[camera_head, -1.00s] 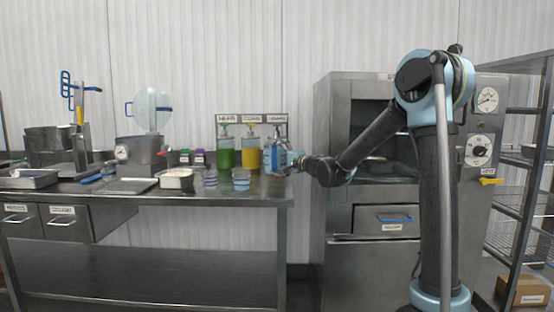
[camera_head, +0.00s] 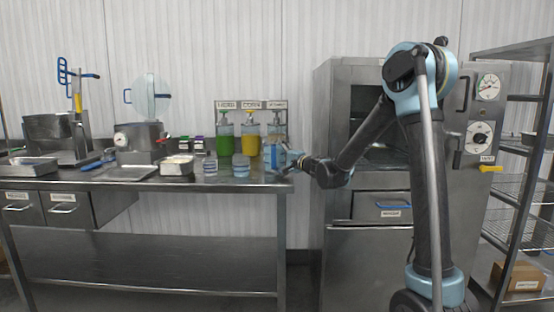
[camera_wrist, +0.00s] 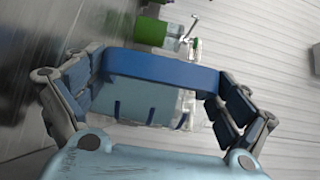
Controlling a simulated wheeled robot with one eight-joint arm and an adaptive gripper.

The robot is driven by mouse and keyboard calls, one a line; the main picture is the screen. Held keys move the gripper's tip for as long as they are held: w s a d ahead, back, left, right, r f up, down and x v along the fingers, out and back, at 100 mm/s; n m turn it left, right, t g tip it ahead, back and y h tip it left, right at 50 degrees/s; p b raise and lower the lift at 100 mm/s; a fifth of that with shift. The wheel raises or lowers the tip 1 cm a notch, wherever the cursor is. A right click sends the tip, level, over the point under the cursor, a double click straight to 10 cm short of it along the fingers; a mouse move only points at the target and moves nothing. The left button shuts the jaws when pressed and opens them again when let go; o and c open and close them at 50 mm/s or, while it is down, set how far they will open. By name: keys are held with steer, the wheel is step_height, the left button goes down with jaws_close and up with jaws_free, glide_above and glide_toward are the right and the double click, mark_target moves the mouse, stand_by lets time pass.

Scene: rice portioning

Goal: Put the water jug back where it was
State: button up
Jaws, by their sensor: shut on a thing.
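My gripper (camera_head: 282,160) is over the right end of the steel table, in front of the rightmost pump dispenser. In the wrist view my gripper (camera_wrist: 160,88) has its two fingers closed on either side of the water jug (camera_wrist: 140,100). In the head view the jug (camera_head: 270,155) is small and partly hidden by my gripper. I cannot tell whether its base touches the table.

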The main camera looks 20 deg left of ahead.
steer(key=o, duration=1.7)
steer(key=v, duration=1.2)
steer(key=shift+d, duration=0.1)
